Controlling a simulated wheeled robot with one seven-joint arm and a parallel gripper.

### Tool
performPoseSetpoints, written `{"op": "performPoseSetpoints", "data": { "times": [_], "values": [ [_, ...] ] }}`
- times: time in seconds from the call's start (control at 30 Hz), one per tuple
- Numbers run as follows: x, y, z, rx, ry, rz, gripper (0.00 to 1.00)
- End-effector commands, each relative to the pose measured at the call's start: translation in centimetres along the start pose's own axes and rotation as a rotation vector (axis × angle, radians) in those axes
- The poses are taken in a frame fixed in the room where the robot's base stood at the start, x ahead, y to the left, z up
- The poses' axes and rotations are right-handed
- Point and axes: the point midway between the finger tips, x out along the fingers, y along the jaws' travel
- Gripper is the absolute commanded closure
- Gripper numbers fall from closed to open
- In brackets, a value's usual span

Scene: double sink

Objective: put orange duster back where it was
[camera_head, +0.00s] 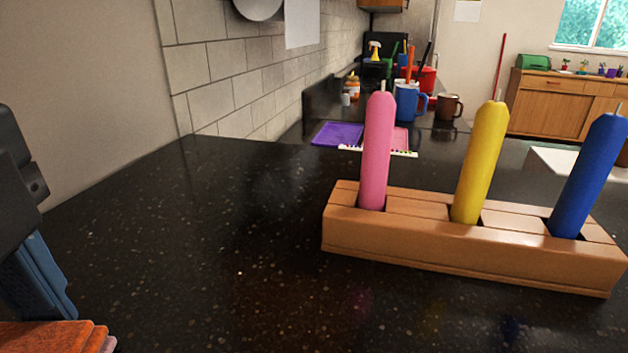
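An orange block with a brownish-pink side, which looks like the orange duster (45,337), shows at the bottom left corner, cut off by the frame. My gripper (38,280) is at the left edge, a dark body with blue-grey finger parts pointing down. The lower end of the fingers meets the duster in the picture, just behind its upper edge. Only part of the gripper shows, so I cannot tell whether it is open or shut on the duster. The underside of the duster is out of view.
A wooden holder (460,258) with pink (377,155), yellow (480,165) and blue (588,180) candle-like sticks stands on the black speckled counter (220,230) at right. A purple tray (338,134) and mugs (408,103) are farther back. The counter's middle left is clear; a wall borders it.

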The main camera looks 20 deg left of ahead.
Motion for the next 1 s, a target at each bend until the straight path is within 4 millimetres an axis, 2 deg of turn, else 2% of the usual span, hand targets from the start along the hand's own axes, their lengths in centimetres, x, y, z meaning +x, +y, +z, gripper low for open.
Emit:
{"op": "performPoseSetpoints", "data": {
  "times": [0.27, 0.3, 0.53, 0.83, 1.0],
  "values": [
    [0.5, 0.0, 0.0, 0.0, 0.0, 0.0, 0.77],
    [0.3, 0.0, 0.0, 0.0, 0.0, 0.0, 0.44],
    [0.2, 0.0, 0.0, 0.0, 0.0, 0.0, 0.23],
    [0.0, 0.0, 0.0, 0.0, 0.0, 0.0, 0.23],
    [-1.8, -0.1, 0.1, -0.001, -0.004, -0.001, 0.23]
  ]
}}
